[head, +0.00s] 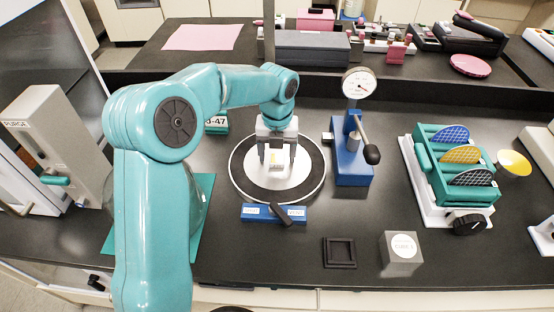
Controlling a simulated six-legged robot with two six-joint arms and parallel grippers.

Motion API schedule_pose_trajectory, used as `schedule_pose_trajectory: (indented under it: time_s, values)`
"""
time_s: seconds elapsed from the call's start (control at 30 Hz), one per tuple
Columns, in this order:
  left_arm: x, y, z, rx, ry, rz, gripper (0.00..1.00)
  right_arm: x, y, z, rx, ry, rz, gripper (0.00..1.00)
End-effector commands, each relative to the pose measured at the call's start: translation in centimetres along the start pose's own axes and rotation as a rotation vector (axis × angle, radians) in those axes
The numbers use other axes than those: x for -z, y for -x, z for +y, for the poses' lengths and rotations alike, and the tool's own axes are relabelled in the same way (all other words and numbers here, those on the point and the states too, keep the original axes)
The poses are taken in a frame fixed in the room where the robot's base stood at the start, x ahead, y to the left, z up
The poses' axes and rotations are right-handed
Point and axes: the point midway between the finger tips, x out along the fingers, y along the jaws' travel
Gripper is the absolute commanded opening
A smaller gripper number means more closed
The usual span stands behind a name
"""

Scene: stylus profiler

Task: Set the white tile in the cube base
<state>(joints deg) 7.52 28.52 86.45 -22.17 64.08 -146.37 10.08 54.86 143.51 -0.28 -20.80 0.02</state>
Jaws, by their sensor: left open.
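My left gripper (277,163) points down over the round white stage (262,184) with its black ring. Its two fingers are apart. A small pale piece with a yellow patch (276,158) shows between the fingers; I cannot tell whether it is the white tile or whether the fingers touch it. A low black square frame (340,264) with a recessed middle lies on the bench at front centre, and looks empty. To its right stands a grey cube (402,267) with a round white label on top. I cannot tell which of these two is the cube base. My right gripper is not in view.
A blue stand (352,168) with a dial gauge (359,84) and black-knobbed lever rises right of the stage. A blue bar (258,213) with a dark lever lies in front. A teal rack (447,180) holds coloured discs at right.

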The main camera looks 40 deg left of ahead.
Motion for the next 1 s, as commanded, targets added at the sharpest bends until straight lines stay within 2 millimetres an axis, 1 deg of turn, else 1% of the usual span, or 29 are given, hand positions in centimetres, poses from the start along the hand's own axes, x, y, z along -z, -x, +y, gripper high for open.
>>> schedule_pose_trajectory:
  time_s: [0.07, 0.1, 0.17, 0.2, 0.27, 0.53, 0.67, 0.77, 0.87, 1.0]
  values:
    - [0.0, 0.0, 0.0, 0.000, 0.000, 0.000, 0.70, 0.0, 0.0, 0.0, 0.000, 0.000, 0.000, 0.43]
    - [0.0, 0.0, 0.0, 0.000, 0.000, 0.000, 0.64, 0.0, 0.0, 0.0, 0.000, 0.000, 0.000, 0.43]
    - [0.0, 0.0, 0.0, 0.000, 0.000, 0.000, 0.44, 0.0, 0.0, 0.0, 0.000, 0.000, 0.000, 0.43]
    - [0.0, 0.0, 0.0, 0.000, 0.000, 0.000, 0.31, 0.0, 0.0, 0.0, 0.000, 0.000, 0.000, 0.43]
    - [0.0, 0.1, 0.0, 0.000, 0.000, 0.000, 0.12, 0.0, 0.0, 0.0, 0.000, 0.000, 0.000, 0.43]
    - [0.0, 0.1, 0.0, 0.000, 0.000, 0.000, 0.10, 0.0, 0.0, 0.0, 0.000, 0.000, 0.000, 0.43]
    - [0.0, 0.6, 0.0, 0.001, 0.000, -0.002, 0.10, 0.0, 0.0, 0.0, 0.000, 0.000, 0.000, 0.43]
    - [-0.1, 1.7, -0.1, 0.001, 0.000, -0.004, 0.10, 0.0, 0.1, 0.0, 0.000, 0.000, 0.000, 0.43]
    - [-0.1, 3.3, -0.1, 0.002, 0.000, -0.005, 0.10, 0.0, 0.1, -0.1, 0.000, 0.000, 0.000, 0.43]
    - [-0.1, 6.7, -0.1, 0.003, -0.001, -0.006, 0.10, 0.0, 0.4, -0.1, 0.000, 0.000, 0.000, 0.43]
